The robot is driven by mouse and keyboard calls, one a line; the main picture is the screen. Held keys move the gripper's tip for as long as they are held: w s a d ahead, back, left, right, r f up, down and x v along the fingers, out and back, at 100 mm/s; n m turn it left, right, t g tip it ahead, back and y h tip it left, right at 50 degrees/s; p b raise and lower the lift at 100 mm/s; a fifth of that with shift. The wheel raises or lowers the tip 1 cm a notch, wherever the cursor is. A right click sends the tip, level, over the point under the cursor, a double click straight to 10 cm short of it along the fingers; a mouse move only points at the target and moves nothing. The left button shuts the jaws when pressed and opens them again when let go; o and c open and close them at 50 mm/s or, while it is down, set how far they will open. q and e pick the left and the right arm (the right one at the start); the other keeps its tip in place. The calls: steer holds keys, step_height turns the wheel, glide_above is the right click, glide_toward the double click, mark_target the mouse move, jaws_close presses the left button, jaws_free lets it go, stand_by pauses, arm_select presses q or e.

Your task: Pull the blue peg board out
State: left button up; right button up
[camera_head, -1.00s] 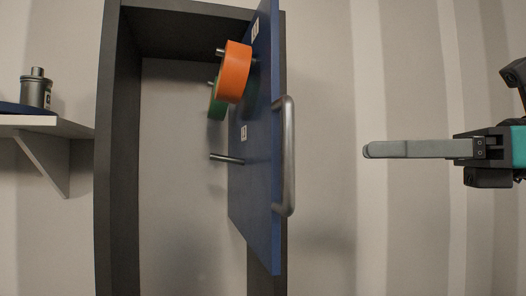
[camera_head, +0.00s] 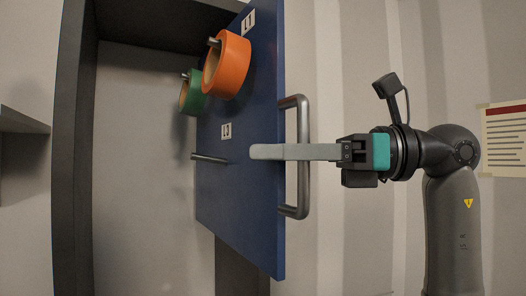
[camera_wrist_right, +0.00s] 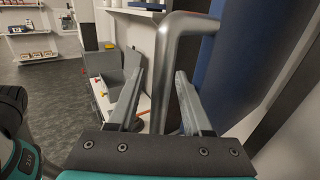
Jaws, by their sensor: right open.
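The blue peg board (camera_head: 250,195) stands upright at the opening of a dark cabinet frame, with its pegged face visible at an angle. A grey bar handle (camera_head: 303,205) is fixed along its right edge. My right gripper (camera_head: 256,152) reaches in from the right, with its fingers overlapping the middle of the handle. In the right wrist view the handle (camera_wrist_right: 170,60) passes between the two open fingers (camera_wrist_right: 158,88). Contact with either finger is not clear. My left gripper is in neither view.
An orange roll (camera_head: 233,66) and a green roll (camera_head: 190,97) hang on upper pegs; a lower peg (camera_head: 208,157) is bare. The dark cabinet frame (camera_head: 75,180) stands at left. A shelf (camera_head: 22,122) is further left, and a poster (camera_head: 505,140) hangs at right.

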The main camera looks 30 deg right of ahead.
steer(key=shift+d, duration=0.1)
jaws_close()
stand_by(1.3)
